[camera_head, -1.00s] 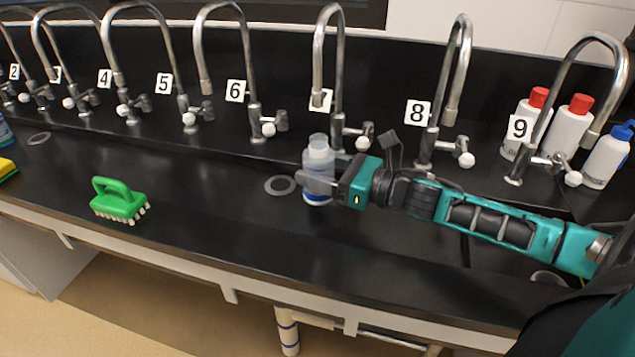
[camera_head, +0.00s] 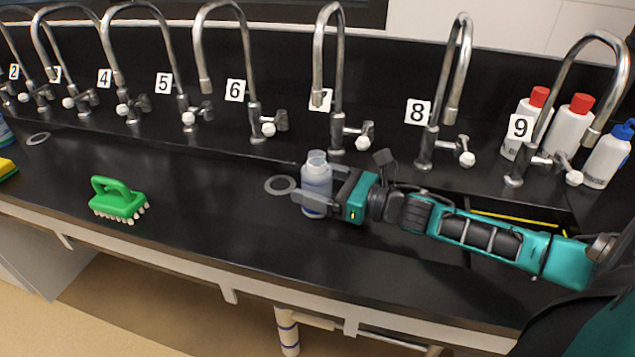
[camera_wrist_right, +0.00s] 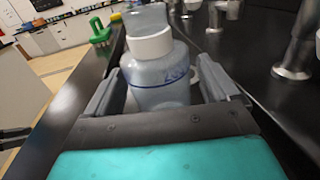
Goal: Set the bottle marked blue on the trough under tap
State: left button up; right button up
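A clear, white-collared bottle (camera_head: 316,186) with blue markings stands upright between the fingers of my right gripper (camera_head: 322,185), in front of tap 7 (camera_head: 335,100). A grey ring (camera_head: 281,185) lies on the black surface just left of the bottle. My left gripper does not show in the head view; dark prongs at the wrist view's left edge are unclear.
A green brush (camera_head: 118,199) lies on the counter to the left. Red-capped bottles (camera_head: 568,133) and a blue-capped bottle (camera_head: 607,158) stand at the right by tap 9. A row of curved taps lines the back.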

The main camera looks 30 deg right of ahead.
jog(key=shift+r, duration=0.2)
jog(key=shift+s+d+f, duration=0.1)
jog(key=shift+s+f, duration=0.05)
jog(key=shift+s, duration=0.05)
jog(key=v, duration=1.1)
jog(key=shift+s+d+p, duration=0.2)
jog(key=shift+s+p, duration=0.1)
jog(key=shift+p, duration=0.05)
jog(key=shift+a, duration=0.1)
